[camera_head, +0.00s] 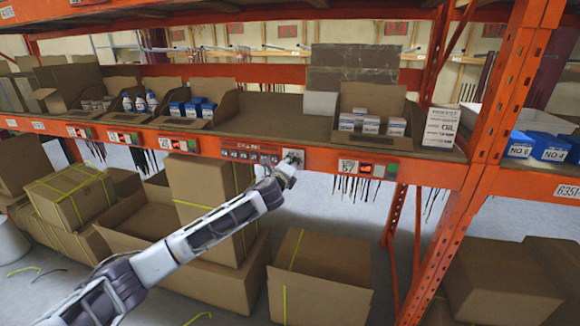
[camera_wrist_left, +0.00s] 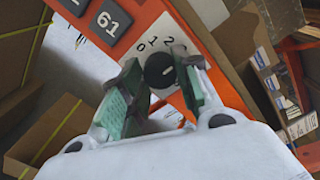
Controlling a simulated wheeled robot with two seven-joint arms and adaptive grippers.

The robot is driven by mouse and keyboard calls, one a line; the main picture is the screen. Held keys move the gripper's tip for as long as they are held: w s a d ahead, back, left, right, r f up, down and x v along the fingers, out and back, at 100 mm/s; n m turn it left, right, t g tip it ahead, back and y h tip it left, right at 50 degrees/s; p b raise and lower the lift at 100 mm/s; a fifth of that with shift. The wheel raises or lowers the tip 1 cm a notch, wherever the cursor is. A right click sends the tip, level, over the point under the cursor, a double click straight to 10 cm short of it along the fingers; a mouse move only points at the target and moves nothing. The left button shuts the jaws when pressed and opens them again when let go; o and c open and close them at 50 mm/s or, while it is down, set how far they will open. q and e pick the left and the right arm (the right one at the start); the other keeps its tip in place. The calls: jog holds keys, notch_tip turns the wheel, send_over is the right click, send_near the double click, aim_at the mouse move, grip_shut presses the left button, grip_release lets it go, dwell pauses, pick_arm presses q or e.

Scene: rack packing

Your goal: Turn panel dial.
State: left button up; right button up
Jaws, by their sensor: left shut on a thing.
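The panel dial (camera_wrist_left: 160,66) is a round black knob on a pale plate (camera_wrist_left: 150,35) marked 0, 1 and 2 in the left wrist view. My left gripper (camera_wrist_left: 161,76) has its green-padded fingers on either side of the knob and is shut on it. In the head view the gripper (camera_head: 289,166) reaches the plate (camera_head: 294,154) on the orange shelf beam and hides most of the dial. A faint light mark shows on the knob, but which number it points to I cannot tell. My right gripper is in neither view.
The orange beam (camera_head: 340,154) carries button panels, with a row of dark buttons (camera_head: 249,157) left of the dial. Open boxes of small goods stand on the shelf (camera_head: 262,113) above. An orange upright (camera_head: 500,90) stands at right.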

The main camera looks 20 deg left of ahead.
pick_arm(q)
jog(key=shift+f, duration=0.1)
jog(key=o, duration=1.1)
jog(key=shift+c, duration=0.2)
jog(key=s+r, duration=0.1)
jog(key=s, duration=1.1)
dwell(0.5)
